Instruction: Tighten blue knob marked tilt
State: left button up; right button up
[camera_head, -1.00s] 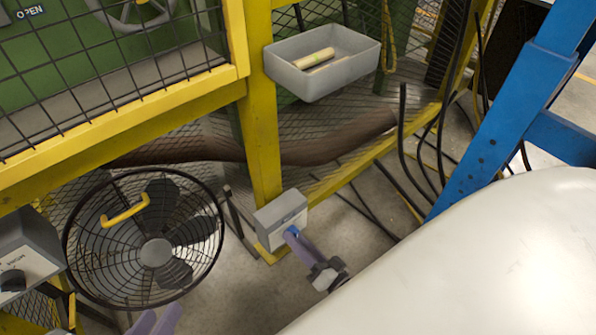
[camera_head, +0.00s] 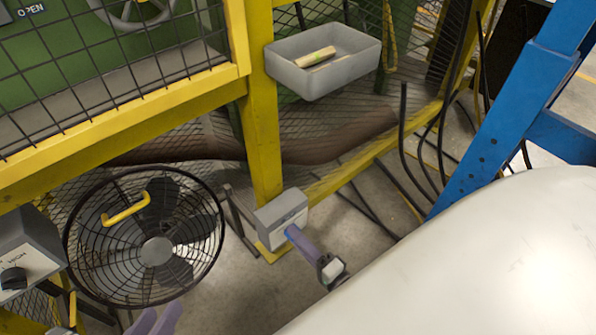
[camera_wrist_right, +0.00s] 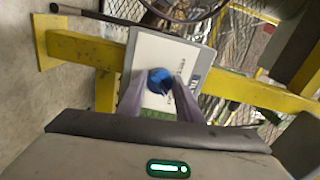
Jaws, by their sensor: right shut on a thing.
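The blue knob (camera_wrist_right: 160,80) sits on the pale face of a small grey control box (camera_wrist_right: 192,51), which also shows on the yellow post in the head view (camera_head: 282,215). The lettering beside the knob is too small to read surely. My right gripper (camera_head: 292,234) reaches the box face from the lower right. Its purple fingers are shut on the knob, one on each side, in the wrist view (camera_wrist_right: 160,88). They hide most of the knob in the head view. My left gripper (camera_head: 155,316) shows only its purple fingertips at the bottom edge, apart and empty.
A black caged fan (camera_head: 145,238) stands left of the box. Another grey box with a black knob (camera_head: 14,278) is at the far left. A grey bin (camera_head: 325,68) with wooden pieces hangs above. A large white surface (camera_head: 480,270) fills the lower right.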

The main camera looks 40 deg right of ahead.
dwell(0.4)
jog(key=o, duration=1)
jog(key=shift+o, duration=0.2)
